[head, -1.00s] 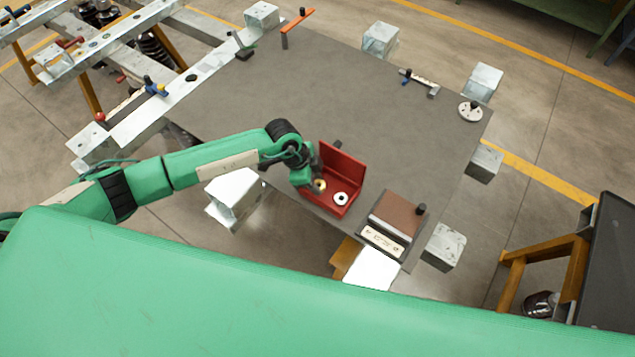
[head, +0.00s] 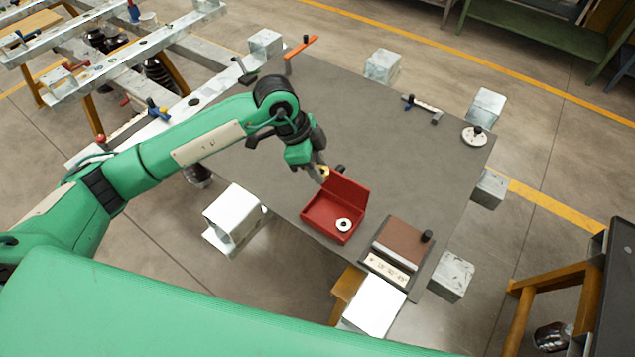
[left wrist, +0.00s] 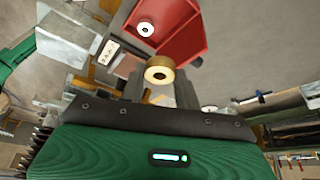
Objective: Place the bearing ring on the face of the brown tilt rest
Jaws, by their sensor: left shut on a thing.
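My left gripper (head: 321,172) is shut on a brass-coloured ring and holds it above the table beside the back of the red box. The ring (left wrist: 159,72) shows in the left wrist view with its round hole facing the camera. The brown tilt rest (head: 405,240) stands near the table's front right corner, right of the box and apart from the gripper. Its brown face is bare, with a dark knob at its right and a pale marked strip in front. A pale ring with a dark hole (head: 344,225) lies in the box. My right gripper is out of view.
The red box (head: 322,219) has a raised back wall or lid between the gripper and the rest. A round pale disc (head: 474,136), a small tool (head: 421,108) and an orange-handled piece (head: 302,46) lie farther back. The grey table's (head: 380,150) middle is clear.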

